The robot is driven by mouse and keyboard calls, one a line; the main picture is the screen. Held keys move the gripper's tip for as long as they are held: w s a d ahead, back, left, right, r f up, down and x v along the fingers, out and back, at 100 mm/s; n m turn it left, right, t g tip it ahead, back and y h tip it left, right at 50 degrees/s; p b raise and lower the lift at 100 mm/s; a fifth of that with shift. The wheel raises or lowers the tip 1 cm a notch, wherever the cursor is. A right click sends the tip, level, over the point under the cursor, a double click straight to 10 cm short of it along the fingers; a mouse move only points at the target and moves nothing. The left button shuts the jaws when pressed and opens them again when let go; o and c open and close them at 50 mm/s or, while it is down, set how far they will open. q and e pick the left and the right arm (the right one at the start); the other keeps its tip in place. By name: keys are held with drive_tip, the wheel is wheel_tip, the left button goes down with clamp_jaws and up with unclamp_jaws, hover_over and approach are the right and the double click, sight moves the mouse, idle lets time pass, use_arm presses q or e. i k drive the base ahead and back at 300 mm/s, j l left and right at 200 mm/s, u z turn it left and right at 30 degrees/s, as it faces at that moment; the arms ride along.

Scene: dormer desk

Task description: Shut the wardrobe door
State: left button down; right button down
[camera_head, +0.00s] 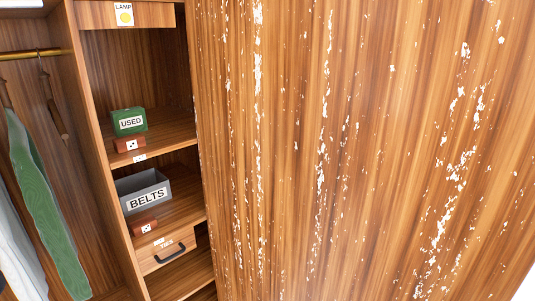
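The wardrobe door (370,150) is a large brown wood panel with worn white paint flecks. It fills the middle and right of the head view and stands open. The wardrobe's inside (135,75) shows to the left of the door's edge. No handle shows on the visible face of the door. Neither of my grippers is in view.
Shelves hold a green box marked USED (129,122), a grey bin marked BELTS (146,193) and reddish blocks with dots. A drawer (168,250) with a dark handle sits below. Clothes (45,200) hang under a brass rail (30,54) at left.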

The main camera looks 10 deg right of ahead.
sight(349, 149)
drive_tip(key=l+u, duration=0.15)
drive_tip(key=l, duration=0.3)
drive_tip(key=k+l+u, duration=0.15)
drive_tip(key=l, duration=0.25)
drive_tip(key=l+u, duration=0.15)
drive_tip(key=l, duration=0.3)
drive_tip(key=k+l+u, duration=0.15)
drive_tip(key=l, duration=0.25)
drive_tip(key=k+l+u, duration=0.15)
drive_tip(key=l, duration=0.25)
